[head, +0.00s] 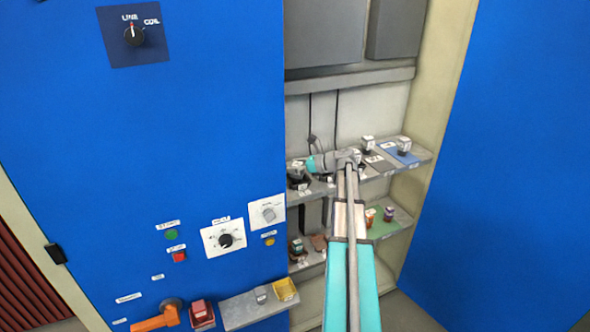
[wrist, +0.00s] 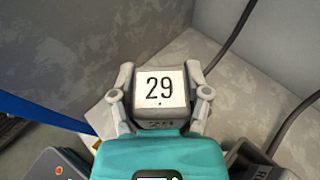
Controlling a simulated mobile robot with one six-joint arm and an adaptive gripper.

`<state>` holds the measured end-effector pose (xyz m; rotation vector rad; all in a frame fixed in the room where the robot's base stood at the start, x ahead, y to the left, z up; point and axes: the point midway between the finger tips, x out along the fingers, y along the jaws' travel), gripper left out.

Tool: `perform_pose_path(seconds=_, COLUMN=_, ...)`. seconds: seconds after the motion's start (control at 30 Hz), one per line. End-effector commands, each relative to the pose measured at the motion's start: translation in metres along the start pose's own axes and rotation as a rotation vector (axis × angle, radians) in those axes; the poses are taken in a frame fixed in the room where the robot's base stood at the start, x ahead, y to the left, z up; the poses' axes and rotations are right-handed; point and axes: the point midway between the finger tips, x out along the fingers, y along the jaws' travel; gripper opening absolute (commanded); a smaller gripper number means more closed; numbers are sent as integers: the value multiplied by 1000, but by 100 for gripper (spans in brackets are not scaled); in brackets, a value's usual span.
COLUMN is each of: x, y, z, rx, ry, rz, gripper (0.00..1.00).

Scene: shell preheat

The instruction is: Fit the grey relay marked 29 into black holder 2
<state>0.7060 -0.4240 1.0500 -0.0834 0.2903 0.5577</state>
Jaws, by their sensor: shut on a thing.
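My gripper (wrist: 160,95) is shut on the grey relay (wrist: 160,89), with one finger on each side of it. The relay's white top label reads 29 and faces the wrist camera. In the head view my gripper (head: 352,157) is over the middle of the upper shelf, and the relay is partly hidden there. What lies under the relay is hidden in both views. A black holder (head: 298,182) stands at the left end of that shelf. The shelf labels are too small to read, so I cannot tell which holder is 2.
The upper shelf (head: 427,157) also bears a grey-topped relay (head: 367,143) and another on a blue mat (head: 403,145). Below, a green mat (head: 385,228) carries small coloured parts. Blue cabinet doors (head: 500,190) flank the recess. A black cable (wrist: 232,38) hangs near the gripper.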

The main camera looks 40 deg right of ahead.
Motion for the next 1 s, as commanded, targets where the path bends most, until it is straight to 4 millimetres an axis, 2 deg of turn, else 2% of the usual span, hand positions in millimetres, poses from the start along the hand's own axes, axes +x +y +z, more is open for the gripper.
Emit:
perform_pose_path(seconds=0.57, x=2, y=0, z=-6, rx=0, ry=0, rz=0, gripper=9)
perform_pose_path(seconds=0.6, x=2, y=0, z=-6, rx=0, ry=0, rz=0, gripper=63)
perform_pose_path(seconds=0.8, x=1, y=0, z=-6, rx=0, ry=0, rz=0, gripper=98)
perform_pose_path(seconds=1.0, x=2, y=0, z=-6, rx=0, ry=0, rz=0, gripper=98)
